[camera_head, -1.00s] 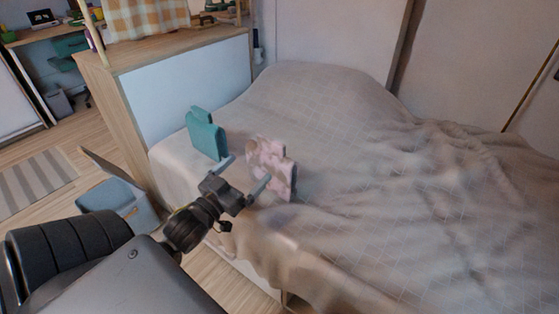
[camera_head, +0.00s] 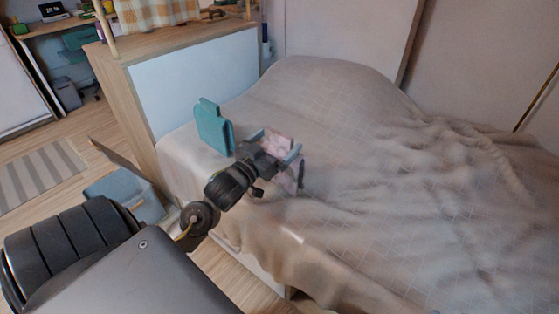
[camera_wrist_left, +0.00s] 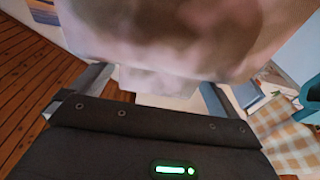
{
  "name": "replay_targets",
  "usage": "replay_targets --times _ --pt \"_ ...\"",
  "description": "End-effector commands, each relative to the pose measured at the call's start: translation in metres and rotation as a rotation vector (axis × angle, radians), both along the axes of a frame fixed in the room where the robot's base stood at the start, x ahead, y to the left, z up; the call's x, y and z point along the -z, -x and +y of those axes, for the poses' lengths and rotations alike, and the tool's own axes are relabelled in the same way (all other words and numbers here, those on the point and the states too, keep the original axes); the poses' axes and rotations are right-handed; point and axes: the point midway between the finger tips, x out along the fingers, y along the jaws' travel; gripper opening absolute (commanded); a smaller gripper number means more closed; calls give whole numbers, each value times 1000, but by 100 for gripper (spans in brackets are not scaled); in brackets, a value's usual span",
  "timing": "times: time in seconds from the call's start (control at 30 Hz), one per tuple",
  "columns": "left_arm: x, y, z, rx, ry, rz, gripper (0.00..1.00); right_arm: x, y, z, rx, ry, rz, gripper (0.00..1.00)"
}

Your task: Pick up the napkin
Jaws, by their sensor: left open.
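A pink mottled piece (camera_head: 289,179), which looks like the napkin, stands on the near left part of the bed. A teal piece of similar shape (camera_head: 212,127) stands just left of it. My left gripper (camera_head: 275,145) is open over the pink piece, with its fingers at either side of it in the head view, and hides much of it. In the left wrist view a blurred pale pink surface (camera_wrist_left: 175,40) fills the top, close in front of the open fingers. Whether the fingers touch it I cannot tell. My right gripper is not in view.
The bed (camera_head: 350,120) has a rumpled beige cover, clear to the right. A wooden cabinet (camera_head: 190,95) stands at its left end. A blue-grey bin (camera_head: 125,190) sits on the floor at left. A checked cloth (camera_head: 150,12) lies on the cabinet.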

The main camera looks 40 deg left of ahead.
Motion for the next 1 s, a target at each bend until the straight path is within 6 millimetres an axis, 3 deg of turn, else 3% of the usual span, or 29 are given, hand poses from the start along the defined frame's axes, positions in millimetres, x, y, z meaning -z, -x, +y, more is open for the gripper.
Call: replay_targets --times 0.13,0.37,0.77,1.0 --pt "-2 -12 0 0 0 0 100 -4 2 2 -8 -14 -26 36" --pt "-2 -13 0 0 0 1 100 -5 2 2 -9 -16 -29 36" --pt "-2 -13 0 0 0 0 48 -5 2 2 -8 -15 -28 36" --pt "-3 -13 0 0 0 0 46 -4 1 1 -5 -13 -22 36"
